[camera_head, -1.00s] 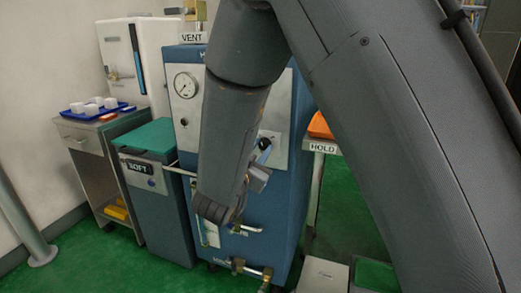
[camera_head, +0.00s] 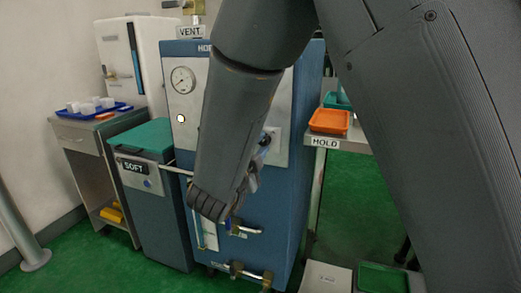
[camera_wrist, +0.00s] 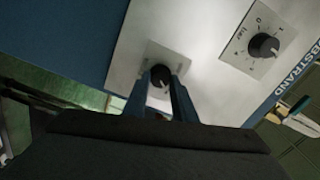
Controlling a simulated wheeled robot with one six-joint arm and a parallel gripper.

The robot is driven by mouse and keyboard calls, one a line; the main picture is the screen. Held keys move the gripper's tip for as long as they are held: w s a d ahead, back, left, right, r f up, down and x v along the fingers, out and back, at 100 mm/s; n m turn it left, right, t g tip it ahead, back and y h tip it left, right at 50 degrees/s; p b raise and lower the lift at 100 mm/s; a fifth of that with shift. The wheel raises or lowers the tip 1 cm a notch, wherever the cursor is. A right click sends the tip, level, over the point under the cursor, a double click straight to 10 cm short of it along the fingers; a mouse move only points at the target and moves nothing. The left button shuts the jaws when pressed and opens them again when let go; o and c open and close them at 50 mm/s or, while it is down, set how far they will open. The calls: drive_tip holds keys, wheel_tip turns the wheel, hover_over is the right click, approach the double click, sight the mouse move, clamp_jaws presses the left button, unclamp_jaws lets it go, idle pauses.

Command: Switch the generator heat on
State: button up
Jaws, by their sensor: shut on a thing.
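The generator is the blue cabinet (camera_head: 290,190) with a pale front panel, a round gauge (camera_head: 183,80) and a small bright white spot (camera_head: 181,118) below the gauge. In the wrist view, my gripper (camera_wrist: 160,82) has its two blue fingers closed on either side of a black knob (camera_wrist: 160,74) on a pale plate. A second black knob (camera_wrist: 262,46) with marks around it sits to the upper right, apart from the fingers.
A green-lidded SOFT bin (camera_head: 150,140) stands left of the generator. Pipes and valve handles (camera_head: 240,230) stick out low on its front. A table with an orange tray (camera_head: 330,121) and a MOLD label is at the right. Green floor shows between them.

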drive_tip(key=shift+m+b, duration=0.5)
drive_tip(key=shift+m, duration=0.4)
drive_tip(key=o, duration=1)
drive_tip(key=shift+o, duration=0.2)
drive_tip(key=v, duration=0.7)
drive_tip(key=shift+s+p, duration=0.4)
drive_tip(key=shift+a, duration=0.1)
